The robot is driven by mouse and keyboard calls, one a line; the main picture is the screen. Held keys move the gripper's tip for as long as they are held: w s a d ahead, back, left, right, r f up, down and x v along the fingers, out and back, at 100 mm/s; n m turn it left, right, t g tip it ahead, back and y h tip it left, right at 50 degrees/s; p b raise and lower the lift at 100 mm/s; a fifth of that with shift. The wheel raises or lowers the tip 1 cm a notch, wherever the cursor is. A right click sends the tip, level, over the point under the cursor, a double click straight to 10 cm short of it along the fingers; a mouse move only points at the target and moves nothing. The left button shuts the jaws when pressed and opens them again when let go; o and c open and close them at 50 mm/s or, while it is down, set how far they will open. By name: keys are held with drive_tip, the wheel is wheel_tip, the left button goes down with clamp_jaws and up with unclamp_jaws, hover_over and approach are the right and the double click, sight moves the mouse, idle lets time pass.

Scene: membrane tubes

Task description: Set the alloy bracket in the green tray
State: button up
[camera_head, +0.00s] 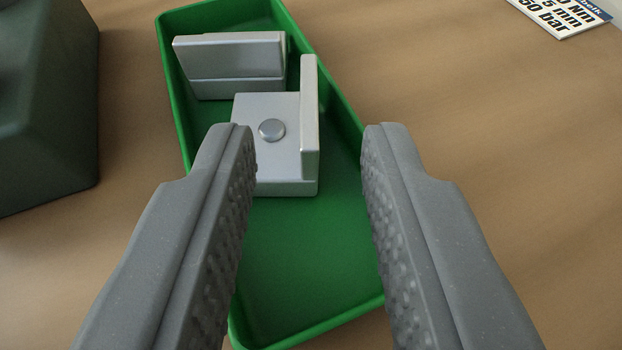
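Two silvery L-shaped alloy brackets lie in the green tray (290,275). The nearer alloy bracket (275,160) has a round stud on its flat plate and an upright wall on its right side. The other alloy bracket (230,60) is behind it, toward the tray's far end, with its wall standing up. My gripper (305,135) is open, with one finger at each side of the picture's middle. Nothing is held between the fingers. The left finger covers part of the tray and overlaps the nearer bracket's lower left edge in the view.
A dark green block-like object (50,110) stands left of the tray. A printed card (562,14) lies at the top right. The brown table surface (500,120) to the right of the tray is clear. The near part of the tray floor is empty.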

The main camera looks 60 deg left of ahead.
drive_tip(key=v, duration=0.8)
drive_tip(key=shift+s+d+p, duration=0.15)
drive_tip(key=shift+d+p, duration=0.2)
drive_tip(key=w+d+r+m+t+h, duration=0.1)
drive_tip(key=w+d+r+t+h, duration=0.15)
drive_tip(key=w+d+r, duration=0.4)
drive_tip(key=w+d+r+m+t+h, duration=0.1)
drive_tip(key=w+d+r+t+h, duration=0.2)
drive_tip(key=r, duration=0.7)
drive_tip(key=w+d+r+m+t+h, duration=0.1)
drive_tip(key=d+r+m+t+h, duration=0.1)
drive_tip(key=d+r, duration=0.45)
drive_tip(key=w+d+r+m+t+h, duration=0.1)
drive_tip(key=d+r+m+t+h, duration=0.15)
drive_tip(key=r, duration=0.65)
drive_tip(key=s+d+r+m+h, duration=0.1)
drive_tip(key=s+d+r+m, duration=0.1)
drive_tip(key=s+d+r, duration=0.3)
drive_tip(key=s+d+r+m+h, duration=0.2)
drive_tip(key=d+r, duration=0.1)
drive_tip(key=r, duration=0.5)
drive_tip(key=s+r+m, duration=0.1)
drive_tip(key=s+r, duration=0.3)
drive_tip(key=s, duration=0.3)
drive_tip(key=s+r+m+y, duration=0.1)
drive_tip(key=s+r, duration=0.4)
drive_tip(key=s, duration=0.2)
drive_tip(key=shift+d+r, duration=0.25)
